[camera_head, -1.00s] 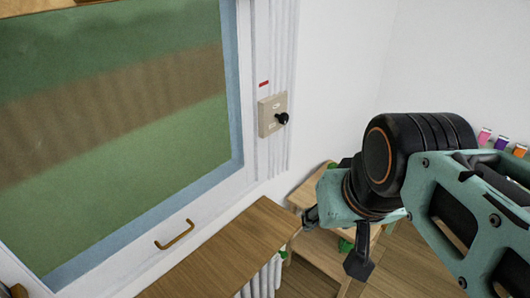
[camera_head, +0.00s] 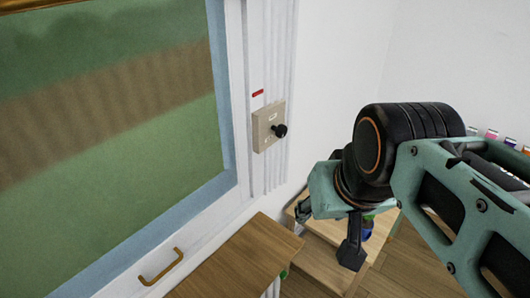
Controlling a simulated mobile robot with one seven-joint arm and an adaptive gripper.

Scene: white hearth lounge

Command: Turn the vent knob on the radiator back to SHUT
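The radiator is partly in view at the bottom, under a wooden top (camera_head: 235,262); a strip of its white fins (camera_head: 271,290) shows below the top's right edge. A small green part (camera_head: 284,273) sits at that right end; I cannot tell whether it is the vent knob, and no SHUT mark is readable. A black knob (camera_head: 279,131) sticks out of a beige plate (camera_head: 265,127) on the white window frame. My gripper (camera_head: 327,232) points down, right of the wooden top and apart from it. Its fingers are spread, with nothing seen between them.
A low wooden shelf unit (camera_head: 328,280) stands below and behind my gripper, with blue and green items (camera_head: 369,228) partly hidden by it. A large window (camera_head: 105,120) fills the left, with a brass handle (camera_head: 161,267) below. Coloured tags (camera_head: 491,134) line the right wall.

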